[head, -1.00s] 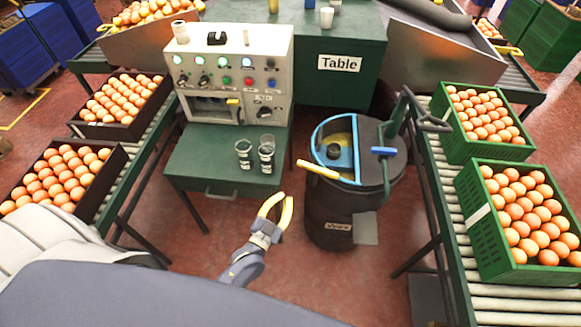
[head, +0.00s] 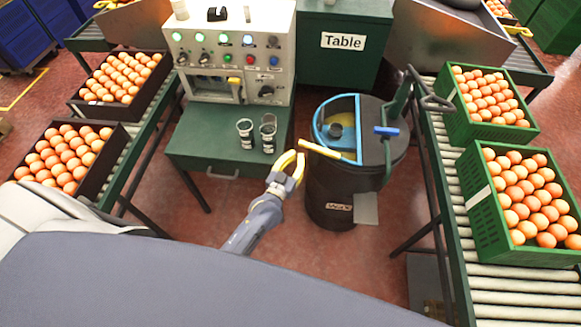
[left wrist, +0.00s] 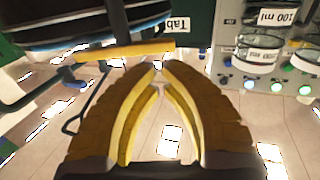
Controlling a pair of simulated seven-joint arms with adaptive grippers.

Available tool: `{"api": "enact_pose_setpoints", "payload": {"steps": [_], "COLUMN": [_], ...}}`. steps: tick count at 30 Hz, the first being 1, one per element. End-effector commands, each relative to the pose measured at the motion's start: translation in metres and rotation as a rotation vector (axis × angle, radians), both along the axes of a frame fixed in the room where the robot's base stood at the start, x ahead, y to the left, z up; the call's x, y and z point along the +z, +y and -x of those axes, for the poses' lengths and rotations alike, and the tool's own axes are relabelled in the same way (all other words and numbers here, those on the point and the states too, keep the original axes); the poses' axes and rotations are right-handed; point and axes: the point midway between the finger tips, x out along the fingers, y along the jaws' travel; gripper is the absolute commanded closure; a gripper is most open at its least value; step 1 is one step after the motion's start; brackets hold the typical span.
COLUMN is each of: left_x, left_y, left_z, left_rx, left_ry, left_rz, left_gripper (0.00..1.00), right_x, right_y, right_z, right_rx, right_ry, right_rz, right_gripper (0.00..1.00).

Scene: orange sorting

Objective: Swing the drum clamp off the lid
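The dark drum (head: 325,190) stands upright on the floor. Its dark lid (head: 375,112) has a blue-rimmed opening at the left. My right gripper is not in view.
A green table (head: 205,150) with two glass beakers (head: 267,138) and a control panel (head: 225,60) stands left of the drum. A roller conveyor (head: 470,260) with green egg crates (head: 480,200) is close on the right. Floor in front of the drum is clear.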

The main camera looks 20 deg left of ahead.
Motion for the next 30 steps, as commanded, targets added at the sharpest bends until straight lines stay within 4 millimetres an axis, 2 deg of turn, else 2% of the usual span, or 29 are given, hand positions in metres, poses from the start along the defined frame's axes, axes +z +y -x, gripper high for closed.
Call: {"api": "enact_pose_setpoints", "payload": {"steps": [6, 12, 30], "left_x": [0.001, 0.001, 0.000], "left_y": [-0.003, -0.004, -0.001], "left_z": [-0.031, -0.045, -0.050], "left_rx": [0.000, 0.000, -0.003], "left_ry": [-0.001, -0.001, -0.001], "left_rz": [-0.001, -0.001, -0.003], "left_gripper": [1.00, 1.00, 1.00], "right_x": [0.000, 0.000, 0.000], "right_y": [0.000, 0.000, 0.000], "right_z": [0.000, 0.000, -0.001], "right_rx": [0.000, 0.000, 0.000], "right_ry": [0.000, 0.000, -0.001], "right_rz": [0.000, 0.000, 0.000], "right_gripper": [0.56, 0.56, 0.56]}}
